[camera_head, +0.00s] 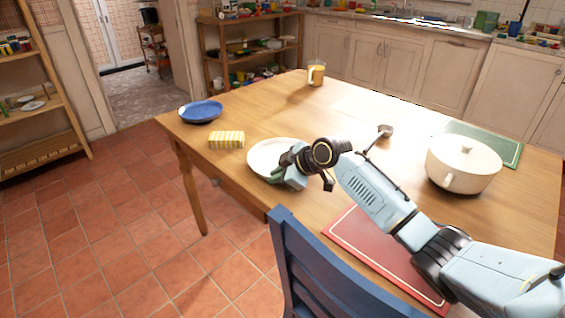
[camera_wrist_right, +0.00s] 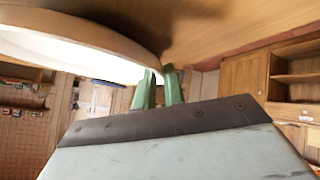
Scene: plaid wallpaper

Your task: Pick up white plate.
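The white plate (camera_head: 268,152) is near the table's front left edge in the head view, its right side hidden by my right gripper (camera_head: 291,172). In the right wrist view the plate (camera_wrist_right: 75,45) fills the upper left, with its rim reaching between the green fingers of my right gripper (camera_wrist_right: 159,80). The fingers are close together and look shut on the rim. A dark shadow shows on the wood beside the plate; I cannot tell whether the plate is clear of the table. My left gripper is out of view.
On the wooden table (camera_head: 243,107) are a yellow-striped block (camera_head: 227,139), a blue plate (camera_head: 200,111), a glass mug (camera_head: 316,73), a ladle (camera_head: 384,132), a white lidded pot (camera_head: 463,165), a green board (camera_head: 483,141) and a red board (camera_head: 372,246). A blue chair (camera_head: 330,275) stands in front.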

